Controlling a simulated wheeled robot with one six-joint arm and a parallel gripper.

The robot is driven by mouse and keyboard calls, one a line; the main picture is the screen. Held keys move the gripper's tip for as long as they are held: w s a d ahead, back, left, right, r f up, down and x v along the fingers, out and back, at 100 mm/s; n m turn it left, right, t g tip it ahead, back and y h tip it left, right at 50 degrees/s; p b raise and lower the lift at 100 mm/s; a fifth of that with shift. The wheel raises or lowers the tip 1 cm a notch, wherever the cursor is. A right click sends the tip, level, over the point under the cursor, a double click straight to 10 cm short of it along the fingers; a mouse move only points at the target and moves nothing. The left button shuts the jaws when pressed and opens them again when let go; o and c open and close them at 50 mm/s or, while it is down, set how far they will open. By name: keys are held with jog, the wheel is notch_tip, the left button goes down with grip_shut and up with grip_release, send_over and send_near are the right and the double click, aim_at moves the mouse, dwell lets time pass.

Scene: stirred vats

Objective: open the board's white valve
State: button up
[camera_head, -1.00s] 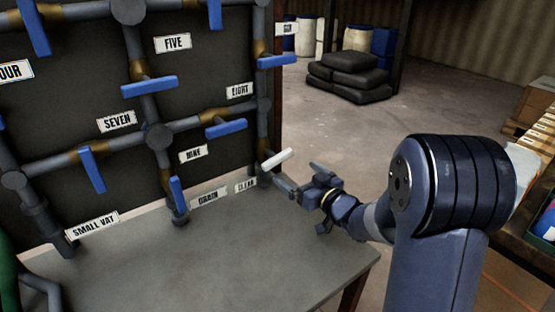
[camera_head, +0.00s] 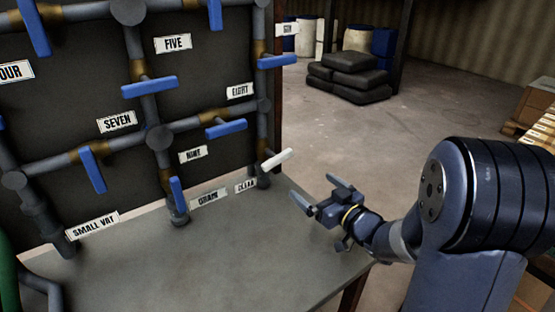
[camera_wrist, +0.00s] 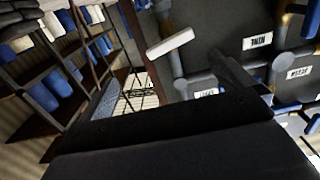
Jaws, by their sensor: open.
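The white valve's handle (camera_head: 277,158) sits at the lower right corner of the pipe board, above the label CLEAN (camera_head: 245,186). It slants up to the right. In the wrist view the white handle (camera_wrist: 170,42) shows at the upper middle, apart from my gripper. My gripper (camera_head: 318,193) is open and empty, to the right of and below the handle, over the table's right edge.
Blue valve handles cover the board; the closest are by NINE (camera_head: 226,129) and DRAIN (camera_head: 177,193). The grey table (camera_head: 200,262) below is bare. Dark stacked sacks (camera_head: 350,77) and barrels stand far behind. The floor between is clear.

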dwell(0.5)
jog(key=v, duration=1.1)
jog(key=shift+p, duration=0.45)
jog(key=shift+w, duration=0.1)
